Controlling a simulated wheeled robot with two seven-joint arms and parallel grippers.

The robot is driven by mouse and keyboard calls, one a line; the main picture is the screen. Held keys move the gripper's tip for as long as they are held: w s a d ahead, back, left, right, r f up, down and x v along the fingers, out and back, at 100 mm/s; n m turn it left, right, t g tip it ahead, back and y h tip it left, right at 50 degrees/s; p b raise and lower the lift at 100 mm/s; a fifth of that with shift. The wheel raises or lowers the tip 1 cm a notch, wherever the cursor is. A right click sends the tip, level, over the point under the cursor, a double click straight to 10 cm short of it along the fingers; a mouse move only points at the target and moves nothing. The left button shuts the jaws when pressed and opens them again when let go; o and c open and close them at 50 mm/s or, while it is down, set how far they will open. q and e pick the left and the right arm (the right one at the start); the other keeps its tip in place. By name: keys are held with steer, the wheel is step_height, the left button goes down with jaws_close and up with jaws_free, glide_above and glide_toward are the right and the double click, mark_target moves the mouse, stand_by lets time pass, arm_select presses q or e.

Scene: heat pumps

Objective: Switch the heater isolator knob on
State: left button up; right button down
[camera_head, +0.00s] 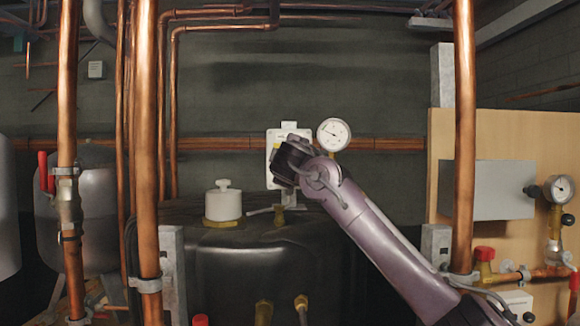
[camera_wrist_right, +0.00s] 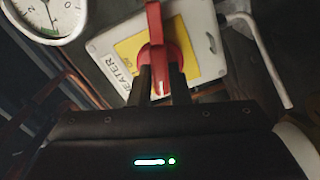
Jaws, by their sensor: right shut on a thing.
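The heater isolator is a white box (camera_head: 272,146) on the back wall, partly hidden in the head view by my right gripper (camera_head: 288,163). In the right wrist view the box (camera_wrist_right: 208,58) has a yellow plate (camera_wrist_right: 130,47) and lettering ending in "EATER". Its red knob (camera_wrist_right: 155,24) stands out from the plate. My right gripper (camera_wrist_right: 160,84) is shut on the knob's red handle, one dark finger on each side. The knob itself is hidden in the head view. My left gripper is not in view.
A round gauge (camera_head: 333,135) sits just right of the isolator, also close in the right wrist view (camera_wrist_right: 50,14). A black tank (camera_head: 260,262) with a white cap (camera_head: 223,203) stands below. Vertical copper pipes (camera_head: 146,180) (camera_head: 464,150) flank the space.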

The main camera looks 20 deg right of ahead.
steer(key=shift+m+b, duration=0.5)
steer(key=shift+m, duration=6.5)
steer(key=c, duration=1.4)
jaws_free()
steer(key=shift+o, duration=0.2)
steer(key=b+v, duration=0.5)
steer(key=v, duration=0.2)
steer(key=shift+s+b, duration=0.3)
steer(key=shift+s, duration=0.05)
